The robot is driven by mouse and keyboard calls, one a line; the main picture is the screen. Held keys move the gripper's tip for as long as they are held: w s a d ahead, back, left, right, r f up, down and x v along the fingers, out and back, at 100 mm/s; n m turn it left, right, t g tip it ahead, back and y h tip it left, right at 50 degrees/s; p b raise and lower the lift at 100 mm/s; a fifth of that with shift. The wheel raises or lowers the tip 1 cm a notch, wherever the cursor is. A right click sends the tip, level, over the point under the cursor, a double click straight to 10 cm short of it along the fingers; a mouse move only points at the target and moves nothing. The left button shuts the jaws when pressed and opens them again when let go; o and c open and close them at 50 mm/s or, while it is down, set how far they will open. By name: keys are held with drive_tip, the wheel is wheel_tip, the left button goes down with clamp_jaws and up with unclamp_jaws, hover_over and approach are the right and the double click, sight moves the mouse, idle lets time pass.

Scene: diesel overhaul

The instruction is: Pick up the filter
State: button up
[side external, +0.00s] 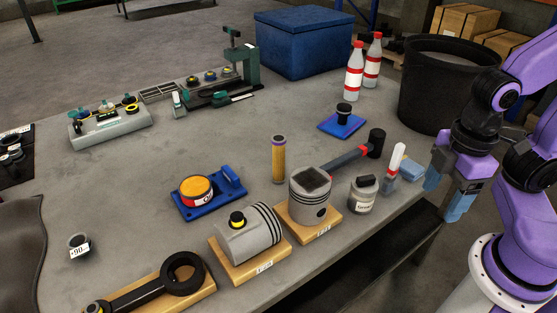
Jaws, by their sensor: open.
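A tall yellow cylinder (278,160) with dark end bands stands upright on the grey bench, behind the grey pistons. It looks like a filter cartridge. A short, round orange-topped can (195,190) with a red and white side sits in a blue tray (220,205) to its left. I cannot tell for certain which of the two is the filter. My gripper (446,193) is at the right, near the bench's right edge, with its blue-grey fingers apart and nothing between them. It is well to the right of both, apart from them.
An upright piston (310,197), a lying piston (248,235), a hammer (360,152), a small jar (363,195) and a white-and-red brush-like tool (394,160) lie between. A black bin (440,85) stands at the back right. The middle of the bench behind the yellow cylinder is clear.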

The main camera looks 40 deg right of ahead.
wheel_tip(320, 180, up, 5)
drive_tip(key=m+t+y, duration=0.5)
drive_tip(key=t+y, duration=0.3)
drive_tip(key=t, duration=0.2)
hover_over(279, 160)
drive_tip(key=d, duration=0.3)
drive_tip(key=shift+w+a+f, duration=0.45)
drive_tip(key=shift+a+f, duration=0.05)
drive_tip(key=shift+f, duration=2)
drive_tip(key=shift+w+a+f, duration=0.5)
drive_tip(key=shift+a+f, duration=0.05)
drive_tip(key=shift+f, duration=1.9)
drive_tip(key=shift+w+a+f, duration=0.45)
drive_tip(key=shift+a+f, duration=0.05)
drive_tip(key=shift+f, duration=2)
drive_tip(key=c, duration=1.1)
